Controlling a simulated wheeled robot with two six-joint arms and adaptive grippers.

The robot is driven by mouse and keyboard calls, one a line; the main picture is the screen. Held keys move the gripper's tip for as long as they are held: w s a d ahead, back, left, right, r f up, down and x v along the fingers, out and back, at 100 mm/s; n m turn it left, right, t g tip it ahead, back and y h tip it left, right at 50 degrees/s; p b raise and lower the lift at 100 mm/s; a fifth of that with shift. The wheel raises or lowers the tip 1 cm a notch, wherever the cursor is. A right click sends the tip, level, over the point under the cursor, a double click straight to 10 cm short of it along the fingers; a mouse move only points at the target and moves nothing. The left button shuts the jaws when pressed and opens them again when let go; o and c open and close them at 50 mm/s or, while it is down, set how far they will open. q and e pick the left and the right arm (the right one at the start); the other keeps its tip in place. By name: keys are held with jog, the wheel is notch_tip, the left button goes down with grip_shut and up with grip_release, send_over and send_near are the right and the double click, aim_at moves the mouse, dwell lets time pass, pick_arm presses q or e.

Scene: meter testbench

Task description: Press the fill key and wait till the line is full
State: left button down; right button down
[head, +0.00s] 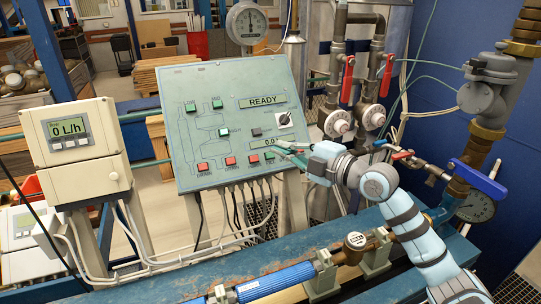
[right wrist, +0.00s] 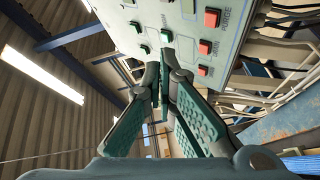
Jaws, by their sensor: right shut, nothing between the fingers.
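The grey-green control panel (head: 185,135) stands tilted on posts, its upper display (head: 263,100) reading READY. A lower display (head: 264,142) starts with 0.0, its right end by my gripper. Red keys (head: 203,167) and a green key (head: 269,155) line the lower edge; more green keys (head: 223,132) sit higher. I cannot read which is the fill key. My right gripper (head: 284,148) is shut and empty at the panel's lower right. In the right wrist view its closed fingers (right wrist: 165,75) point at the panel, near a green key (right wrist: 166,36); contact cannot be told. My left gripper is out of view.
A white flow meter (head: 75,145) reading 0 L/h stands left of the panel. A round gauge (head: 247,24) rises behind it. Pipes with red-handled valves (head: 348,80) and a blue-handled valve (head: 478,180) are at the right. A blue pipe (head: 275,283) runs along the front bench.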

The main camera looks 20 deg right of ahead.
aim_at(273, 156)
jog(key=w+f+b, duration=0.5)
jog(key=w+f, duration=0.1)
jog(key=shift+w+d+b, duration=0.15)
jog(key=shift+b, duration=0.2)
jog(key=shift+w, duration=0.3)
jog(key=shift+s, duration=0.1)
dwell(0.8)
jog(key=shift+w+f+b, duration=0.3)
jog(key=shift+w+b, duration=0.05)
jog(key=shift+b, duration=0.45)
